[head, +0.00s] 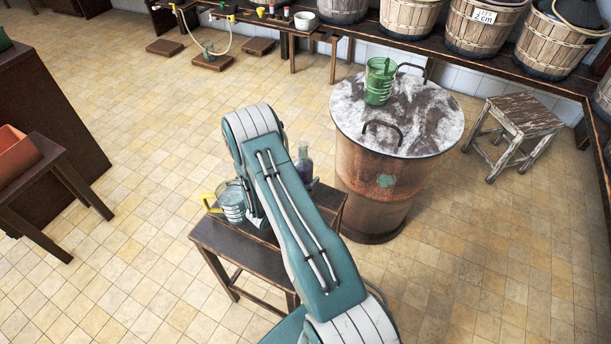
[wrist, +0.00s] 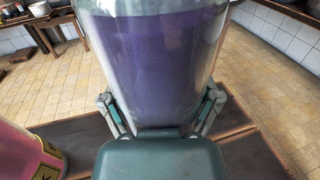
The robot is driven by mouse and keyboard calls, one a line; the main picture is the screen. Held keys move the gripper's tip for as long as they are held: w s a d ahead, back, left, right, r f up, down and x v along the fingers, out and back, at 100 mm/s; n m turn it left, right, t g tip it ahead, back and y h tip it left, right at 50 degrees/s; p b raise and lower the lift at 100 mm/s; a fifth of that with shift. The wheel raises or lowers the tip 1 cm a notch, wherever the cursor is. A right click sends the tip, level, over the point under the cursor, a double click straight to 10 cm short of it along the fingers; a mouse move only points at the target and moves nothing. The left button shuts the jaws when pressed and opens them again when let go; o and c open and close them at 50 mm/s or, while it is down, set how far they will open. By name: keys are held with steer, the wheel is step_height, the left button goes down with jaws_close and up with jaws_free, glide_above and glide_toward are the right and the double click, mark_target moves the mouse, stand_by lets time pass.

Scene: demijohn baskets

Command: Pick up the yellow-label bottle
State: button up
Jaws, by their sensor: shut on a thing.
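My gripper (wrist: 160,106) is closed around a clear bottle with purple contents (wrist: 155,60), one finger on each side. No label shows on the part of this bottle in view. A pink bottle with a yellow label (wrist: 25,140) stands to its left in the wrist view, cut by the picture edge and apart from my fingers.
The small dark wooden table (head: 225,240) is under my arm. A clear jug with a yellow handle (head: 231,202) is on its left part. A large drum (head: 375,190) with a green jug (head: 380,82) on top stands close to the right.

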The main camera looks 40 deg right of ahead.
mark_target(307, 166)
steer(key=shift+r, duration=0.1)
steer(key=shift+r, duration=1.6)
steer(key=s+a+r, duration=0.1)
steer(key=a+r, duration=0.1)
steer(key=r, duration=0.1)
steer(key=s+a+r, duration=0.1)
steer(key=shift+s+r, duration=0.25)
steer(key=shift+s, duration=0.05)
steer(key=s+a+r, duration=0.5)
steer(key=s+a, duration=0.1)
steer(key=a, duration=0.1)
steer(key=shift+s+a, duration=0.15)
steer(key=shift+s, duration=0.25)
